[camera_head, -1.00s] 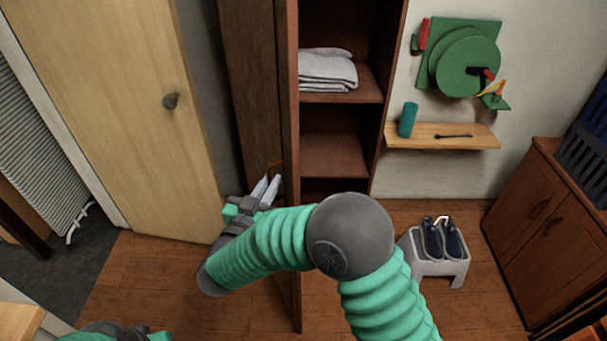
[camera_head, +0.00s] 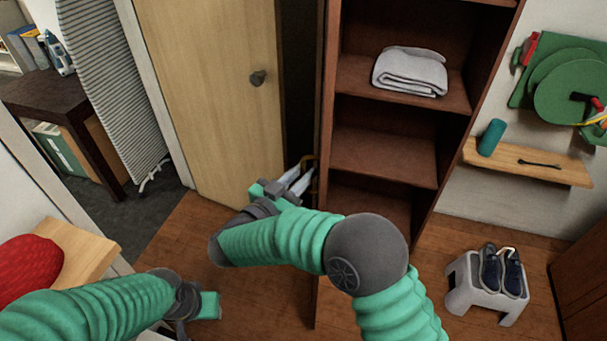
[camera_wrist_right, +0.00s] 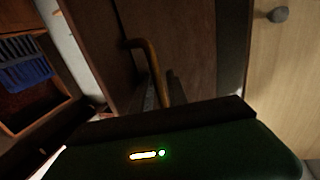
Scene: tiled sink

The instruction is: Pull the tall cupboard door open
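The tall brown cupboard (camera_head: 385,160) stands open at the centre of the head view, its shelves in sight. Its door (camera_head: 322,240) juts out toward me, seen nearly edge-on, with its dark outer face on the left. A brass bar handle (camera_head: 311,160) is on that face; it shows larger in the right wrist view (camera_wrist_right: 150,55). My right gripper (camera_head: 300,181) is at the handle, its fingers closed around the bar; the exact contact is small and partly hidden. My left gripper (camera_head: 212,305) is low at the left, apart from the cupboard; its fingers are not clear.
A pale wooden door (camera_head: 215,90) with a grey knob stands just left of the cupboard door. A grey stool (camera_head: 485,290) with shoes is at the right. A wall shelf (camera_head: 530,164) holds a teal cylinder. A wooden surface (camera_head: 85,250) with a red object is at the left.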

